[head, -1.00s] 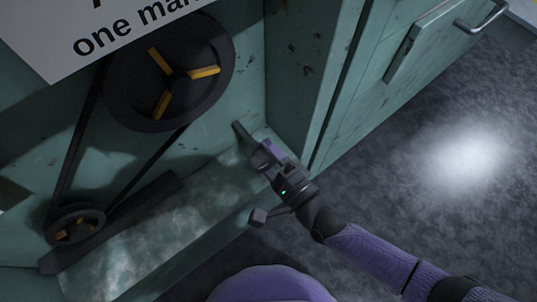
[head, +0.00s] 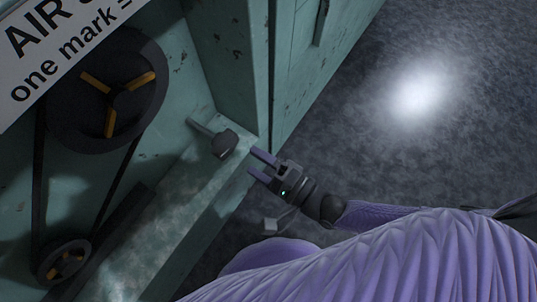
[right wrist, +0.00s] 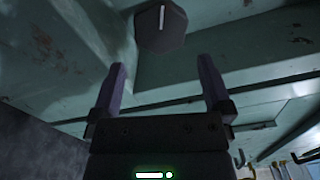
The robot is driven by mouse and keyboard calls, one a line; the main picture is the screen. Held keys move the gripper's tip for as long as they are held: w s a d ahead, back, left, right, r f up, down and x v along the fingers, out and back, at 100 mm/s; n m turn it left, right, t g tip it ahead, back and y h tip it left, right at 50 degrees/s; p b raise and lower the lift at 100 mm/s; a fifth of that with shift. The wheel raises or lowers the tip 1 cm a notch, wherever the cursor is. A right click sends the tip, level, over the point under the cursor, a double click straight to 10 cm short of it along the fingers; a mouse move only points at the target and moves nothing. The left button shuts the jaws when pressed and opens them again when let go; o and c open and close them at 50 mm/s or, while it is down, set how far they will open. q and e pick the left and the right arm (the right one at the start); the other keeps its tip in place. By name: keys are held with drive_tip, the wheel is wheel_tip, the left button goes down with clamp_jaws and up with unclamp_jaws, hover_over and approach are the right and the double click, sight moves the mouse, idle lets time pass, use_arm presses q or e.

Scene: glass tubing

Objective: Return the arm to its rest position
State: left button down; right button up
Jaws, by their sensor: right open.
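My right gripper (head: 264,166) is open and empty in the head view, at the front edge of the pale green ledge. Its two purple fingers point up and left toward a dark knob (head: 225,143) on the ledge, with a clear gap between them. In the right wrist view, the fingers (right wrist: 160,88) stand wide apart with nothing between them. The dark knob (right wrist: 160,30) with a pale line on its face lies beyond the fingertips. My left gripper is not in view.
A large black pulley (head: 75,115) and a small pulley (head: 64,258) are joined by a belt at the left. A white sign (head: 50,55) hangs above them. A green cabinet wall (head: 232,60) rises behind the knob. The grey floor (head: 430,150) at the right is clear.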

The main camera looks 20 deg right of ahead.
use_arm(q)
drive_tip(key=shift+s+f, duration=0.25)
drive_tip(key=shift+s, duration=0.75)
use_arm(e)
drive_tip(key=shift+v, duration=1.15)
